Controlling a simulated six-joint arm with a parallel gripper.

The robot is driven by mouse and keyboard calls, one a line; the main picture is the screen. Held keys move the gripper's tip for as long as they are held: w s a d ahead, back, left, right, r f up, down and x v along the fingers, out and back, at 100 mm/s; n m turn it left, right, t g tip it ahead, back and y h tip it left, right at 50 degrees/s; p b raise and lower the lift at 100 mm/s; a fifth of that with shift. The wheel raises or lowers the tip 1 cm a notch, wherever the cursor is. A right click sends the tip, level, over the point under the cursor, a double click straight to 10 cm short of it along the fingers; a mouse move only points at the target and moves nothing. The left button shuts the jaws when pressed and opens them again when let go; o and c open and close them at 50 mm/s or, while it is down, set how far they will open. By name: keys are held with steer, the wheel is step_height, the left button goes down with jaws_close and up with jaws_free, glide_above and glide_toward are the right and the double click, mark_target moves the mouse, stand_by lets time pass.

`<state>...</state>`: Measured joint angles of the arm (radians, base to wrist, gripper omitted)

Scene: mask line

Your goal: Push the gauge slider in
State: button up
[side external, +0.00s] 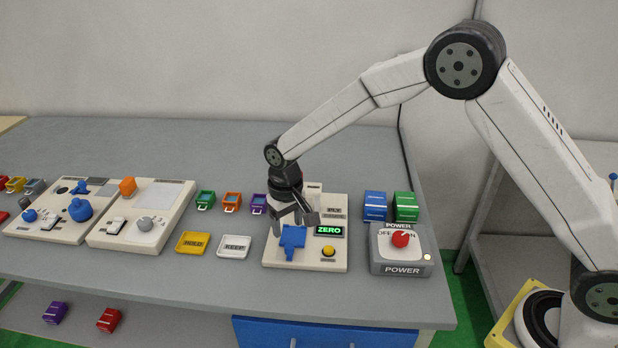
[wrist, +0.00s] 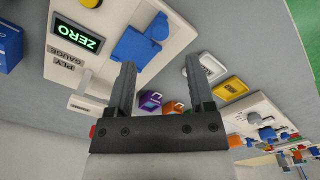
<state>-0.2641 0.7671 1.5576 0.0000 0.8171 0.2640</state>
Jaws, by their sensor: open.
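The ply gauge panel (side external: 275,258) is a cream board near the table's front edge. It carries a blue part (side external: 293,237), which appears to be the slider, with a narrow tab towards the front. The blue part also shows in the wrist view (wrist: 136,48). A display (side external: 328,231) beside it reads ZERO in green. My gripper (side external: 294,222) is open and points down just above and behind the blue part. In the wrist view my gripper (wrist: 160,67) has empty space between its fingers. I cannot tell whether a finger touches the blue part.
A yellow button (side external: 328,250) sits right of the blue part. A power box (side external: 400,262) with a red knob (side external: 401,239) stands further right. Yellow (side external: 194,243) and white (side external: 234,246) trays lie left. Blue (side external: 375,206) and green (side external: 405,207) blocks stand behind the power box.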

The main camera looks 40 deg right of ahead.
mark_target(289, 245)
steer(key=shift+f, duration=3.35)
jaws_close()
